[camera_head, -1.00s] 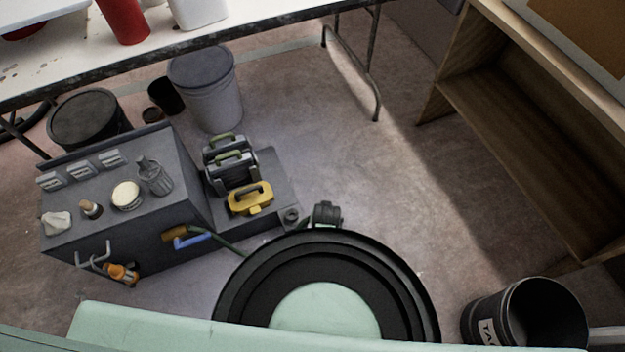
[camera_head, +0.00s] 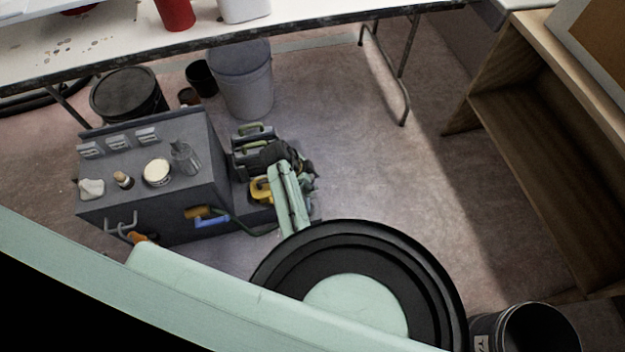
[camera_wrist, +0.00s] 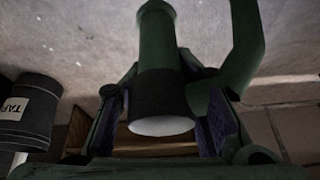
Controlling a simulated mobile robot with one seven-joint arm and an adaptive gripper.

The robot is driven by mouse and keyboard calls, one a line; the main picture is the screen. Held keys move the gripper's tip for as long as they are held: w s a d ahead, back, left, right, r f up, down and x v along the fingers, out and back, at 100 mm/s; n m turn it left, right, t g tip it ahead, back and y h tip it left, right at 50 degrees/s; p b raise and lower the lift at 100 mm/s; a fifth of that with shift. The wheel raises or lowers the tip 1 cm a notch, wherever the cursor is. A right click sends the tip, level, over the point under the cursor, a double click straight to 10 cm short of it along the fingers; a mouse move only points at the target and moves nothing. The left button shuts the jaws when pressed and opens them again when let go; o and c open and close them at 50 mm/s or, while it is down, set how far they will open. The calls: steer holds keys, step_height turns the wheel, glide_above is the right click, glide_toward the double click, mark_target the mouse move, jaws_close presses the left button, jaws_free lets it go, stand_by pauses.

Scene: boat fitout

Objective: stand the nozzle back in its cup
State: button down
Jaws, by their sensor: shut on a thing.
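In the wrist view a green tube with a black collar and a white end, which I take to be the nozzle (camera_wrist: 157,45), lies between the two fingers of my gripper (camera_wrist: 166,98). The gripper is shut on it. A second, bent green tube (camera_wrist: 246,45) rises beside it on the right. In the head view my dark gripper (camera_head: 268,154) is over the low step beside the grey cabinet, and my arm covers part of that step. I cannot make out the nozzle there. No cup for it can be told for sure in either view.
The grey cabinet (camera_head: 150,205) carries a jar, a tin and other small items. A black bucket (camera_head: 540,330) and wooden shelf (camera_head: 540,150) are right. The middle floor is clear.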

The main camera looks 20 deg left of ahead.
step_height(320, 180, down, 10)
steer(key=b, duration=0.8)
steer(key=shift+f+b, duration=2)
steer(key=shift+f, duration=0.35)
steer(key=c, duration=1)
jaws_free()
steer(key=shift+c, duration=0.2)
